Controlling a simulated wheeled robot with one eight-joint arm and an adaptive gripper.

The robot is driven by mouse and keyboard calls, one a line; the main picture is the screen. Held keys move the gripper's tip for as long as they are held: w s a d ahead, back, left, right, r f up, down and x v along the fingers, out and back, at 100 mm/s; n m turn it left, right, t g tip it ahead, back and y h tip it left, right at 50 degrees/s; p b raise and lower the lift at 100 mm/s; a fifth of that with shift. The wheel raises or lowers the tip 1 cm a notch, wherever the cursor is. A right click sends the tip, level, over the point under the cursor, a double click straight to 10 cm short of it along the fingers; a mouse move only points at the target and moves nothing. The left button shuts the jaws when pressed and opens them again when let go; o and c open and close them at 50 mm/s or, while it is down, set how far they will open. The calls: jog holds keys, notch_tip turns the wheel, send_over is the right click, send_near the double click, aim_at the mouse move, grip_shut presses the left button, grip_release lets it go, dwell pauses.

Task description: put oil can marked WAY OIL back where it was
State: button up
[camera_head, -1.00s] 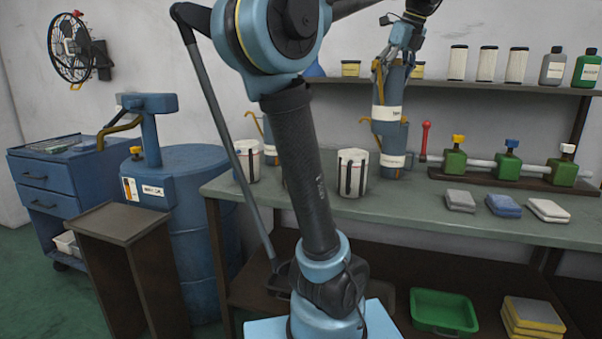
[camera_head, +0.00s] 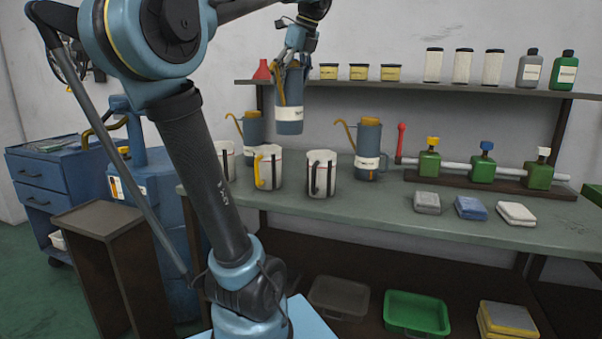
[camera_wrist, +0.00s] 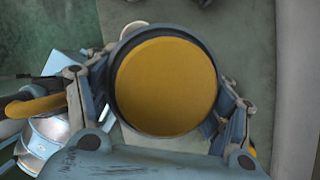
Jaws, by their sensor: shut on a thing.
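My gripper (camera_head: 294,62) is shut on a blue-grey oil can (camera_head: 290,118), holding it upright in the air above the bench, level with the upper shelf. Its pale label is too small to read. In the wrist view its round yellow top (camera_wrist: 167,85) fills the middle, between the fingers of my gripper (camera_wrist: 165,100), with the curved yellow spout (camera_wrist: 35,105) at left. Two similar cans stand on the bench: one (camera_head: 252,130) behind and left of the held can, one (camera_head: 368,148) to its right. I cannot read their labels.
White mugs with dark stripes (camera_head: 322,178) stand in front of the cans on the green bench (camera_head: 380,208). A valve rack (camera_head: 480,185) and folded cloths (camera_head: 470,208) are at right. The upper shelf (camera_head: 400,86) holds tins and bottles. Bench surface shows between the two standing cans.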

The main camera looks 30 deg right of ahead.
dwell(0.3)
jog(key=w+d, duration=1.2)
jog(key=d, duration=0.2)
notch_tip(320, 180, down, 18)
jog(key=shift+s, duration=0.15)
dwell(0.5)
jog(key=shift+a, duration=0.1)
jog(key=o, duration=2.1)
jog(key=shift+f, duration=0.1)
jog(key=shift+c, duration=0.2)
